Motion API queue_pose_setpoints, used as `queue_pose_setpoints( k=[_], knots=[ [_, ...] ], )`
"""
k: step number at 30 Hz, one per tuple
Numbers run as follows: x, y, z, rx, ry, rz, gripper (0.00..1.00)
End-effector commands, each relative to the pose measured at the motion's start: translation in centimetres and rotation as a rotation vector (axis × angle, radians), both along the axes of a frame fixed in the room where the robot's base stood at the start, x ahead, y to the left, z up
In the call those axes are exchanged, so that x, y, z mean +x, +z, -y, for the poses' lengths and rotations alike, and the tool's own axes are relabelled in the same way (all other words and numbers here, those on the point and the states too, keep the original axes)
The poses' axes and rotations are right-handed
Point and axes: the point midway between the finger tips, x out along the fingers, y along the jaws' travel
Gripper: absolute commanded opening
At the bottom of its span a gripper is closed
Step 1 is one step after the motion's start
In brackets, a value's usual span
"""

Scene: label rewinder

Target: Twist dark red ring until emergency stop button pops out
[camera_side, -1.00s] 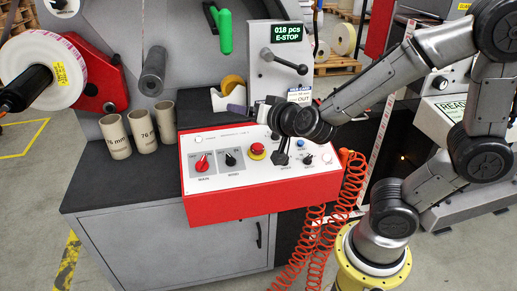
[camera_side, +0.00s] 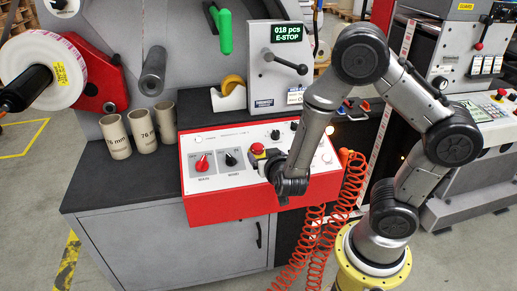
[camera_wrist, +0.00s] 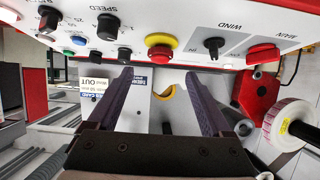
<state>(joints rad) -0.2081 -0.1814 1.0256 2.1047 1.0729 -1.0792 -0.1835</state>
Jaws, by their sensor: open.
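The emergency stop button (camera_side: 258,149) is a red mushroom head on a yellow base, on the white top of the red control box. In the wrist view the button (camera_wrist: 159,53) shows its red cap and yellow collar, centred between the finger lines and beyond the tips. A separate dark red ring is hard to make out; the cap's side looks darker red. My gripper (camera_side: 258,165) is low at the front of the panel, close by the button. In the wrist view its two dark fingers (camera_wrist: 158,74) are spread and empty. Contact with the button is not visible.
The control box (camera_side: 240,207) also carries a red knob (camera_side: 202,163) and a black knob (camera_side: 231,158) left of the button. More knobs stand to its right. A coiled orange hose (camera_side: 350,180) hangs at the right. The display (camera_side: 289,33) reads "018 pcs E-STOP".

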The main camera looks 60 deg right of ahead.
Motion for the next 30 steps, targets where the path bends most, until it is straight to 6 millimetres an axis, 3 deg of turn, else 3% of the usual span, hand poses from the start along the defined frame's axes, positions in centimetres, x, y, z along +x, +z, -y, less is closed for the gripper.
queue_pose_setpoints(
  k=[12,26,30],
  knots=[
    [4.4,-2.6,4.4,0.0,-0.003,0.0,0.84],
    [5.3,-3.1,5.2,0.001,0.001,0.0,0.84],
    [5.3,-3.1,5.2,0.0,0.001,0.0,0.62]
  ],
)
